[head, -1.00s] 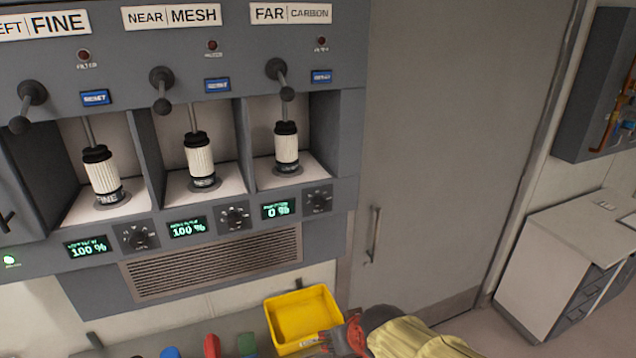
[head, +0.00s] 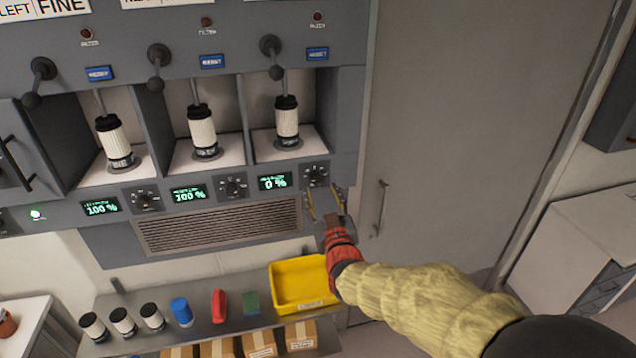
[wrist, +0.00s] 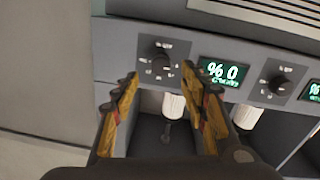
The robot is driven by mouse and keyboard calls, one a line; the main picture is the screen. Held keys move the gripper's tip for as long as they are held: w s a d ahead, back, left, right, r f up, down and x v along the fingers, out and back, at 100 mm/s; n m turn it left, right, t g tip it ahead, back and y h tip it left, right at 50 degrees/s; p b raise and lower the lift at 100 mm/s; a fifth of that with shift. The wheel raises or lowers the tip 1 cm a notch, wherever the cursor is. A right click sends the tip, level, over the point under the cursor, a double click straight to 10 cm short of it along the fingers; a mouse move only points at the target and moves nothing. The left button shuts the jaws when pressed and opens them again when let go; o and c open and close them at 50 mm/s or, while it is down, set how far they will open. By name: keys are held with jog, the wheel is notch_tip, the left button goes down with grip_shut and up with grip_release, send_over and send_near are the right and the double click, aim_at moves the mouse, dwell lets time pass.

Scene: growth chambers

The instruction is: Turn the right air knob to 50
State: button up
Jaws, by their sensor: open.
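The right air knob (head: 316,174) is a small dark dial on the panel under the right bay. The green display (head: 275,182) to its left reads 0 %. My gripper (head: 324,204) is open and empty, just below and in front of this knob. In the wrist view, which looks upside down, the same knob (wrist: 160,62) lies ahead of and between my open fingertips (wrist: 157,82), apart from them as far as I can tell. Its display (wrist: 223,73) shows inverted there.
The middle knob (head: 233,187) and left knob (head: 145,199) have displays at 100 %. White filter cartridges (head: 287,125) stand in the bays, with black levers (head: 271,57) above. A vent grille (head: 218,225) runs below. A yellow bin (head: 301,284) sits on the shelf beneath. A door handle (head: 381,207) is at right.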

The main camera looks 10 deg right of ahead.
aim_at(316, 181)
jog(key=shift+w+p, duration=0.55)
jog(key=shift+w, duration=2.25)
jog(key=shift+d, duration=0.1)
jog(key=shift+c, duration=0.9)
grip_shut()
